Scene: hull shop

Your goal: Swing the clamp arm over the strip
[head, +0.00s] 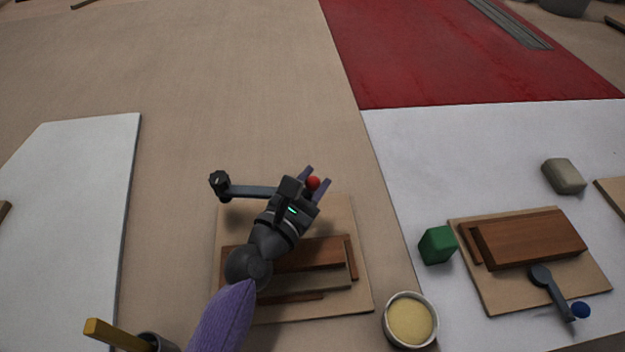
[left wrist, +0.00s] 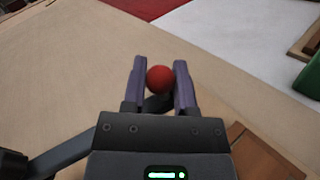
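The clamp arm (head: 250,191) is a dark grey bar that runs from a black pivot (head: 219,185) to a red ball knob (head: 313,183). It lies along the back edge of the left wooden board (head: 340,212), clear of the brown wood pieces. My left gripper (head: 317,180) has its two purple fingers on either side of the red knob, which fills the gap; the knob also shows in the left wrist view (left wrist: 160,79). The strip seems to be among the brown wood pieces (head: 325,254) on the board, partly hidden by my left arm. My right gripper is out of view.
A second board (head: 490,295) on the right carries a brown block and a dark lever with a blue knob (head: 580,310). A green block (head: 437,245), a tub of yellow material (head: 409,320) and a grey block (head: 563,176) stand nearby. The bench behind the board is clear.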

